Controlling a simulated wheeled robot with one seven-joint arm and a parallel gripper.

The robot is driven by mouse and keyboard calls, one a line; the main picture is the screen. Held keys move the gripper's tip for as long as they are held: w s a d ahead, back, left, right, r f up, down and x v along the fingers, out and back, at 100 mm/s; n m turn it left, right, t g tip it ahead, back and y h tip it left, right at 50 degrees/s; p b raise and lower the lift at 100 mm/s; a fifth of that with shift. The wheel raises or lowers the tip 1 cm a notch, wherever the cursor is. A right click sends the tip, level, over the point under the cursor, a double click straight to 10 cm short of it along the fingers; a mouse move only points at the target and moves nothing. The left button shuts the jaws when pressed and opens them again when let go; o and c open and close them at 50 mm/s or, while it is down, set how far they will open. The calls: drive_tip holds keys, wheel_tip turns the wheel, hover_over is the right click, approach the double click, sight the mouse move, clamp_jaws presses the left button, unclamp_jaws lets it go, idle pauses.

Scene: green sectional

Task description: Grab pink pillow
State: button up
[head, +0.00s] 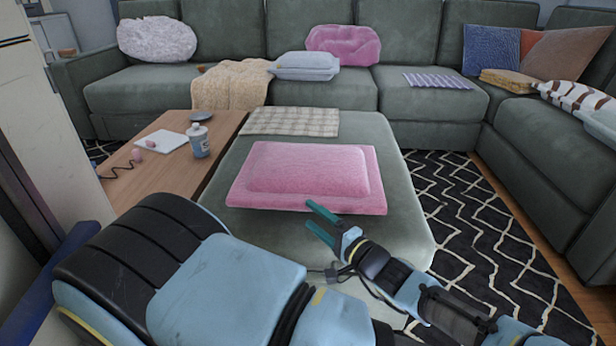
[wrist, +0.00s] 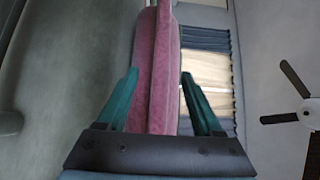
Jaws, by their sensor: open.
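A pink pillow (head: 308,176) lies flat on the green ottoman (head: 408,228) in front of me. My gripper (head: 322,224) is at the near edge of this pillow, low over the ottoman, with its green fingers apart. In the wrist view the pillow (wrist: 157,75) shows edge-on between the two open fingers of my gripper (wrist: 160,100). I cannot tell whether either finger touches it. A second pink pillow (head: 344,45), wrinkled, leans on the back of the sofa.
A wooden table (head: 187,181) left of the ottoman holds a bottle (head: 198,141), a white tray (head: 161,142) and small items. A plaid cloth (head: 290,121) lies behind the near pillow. The green sofa (head: 431,97) borders the back and right. Patterned rug (head: 480,230) lies between.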

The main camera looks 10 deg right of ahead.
sight(290, 202)
drive_tip(key=x, duration=0.3)
drive_tip(key=w+a, duration=0.2)
drive_tip(key=a, duration=0.1)
drive_tip(key=shift+w+r+b, duration=0.1)
drive_tip(key=shift+w+b, duration=0.25)
drive_tip(key=shift+w, duration=0.05)
drive_tip(key=shift+w+a, duration=0.4)
drive_tip(key=shift+w, duration=0.2)
drive_tip(key=shift+c, duration=0.3)
clamp_jaws()
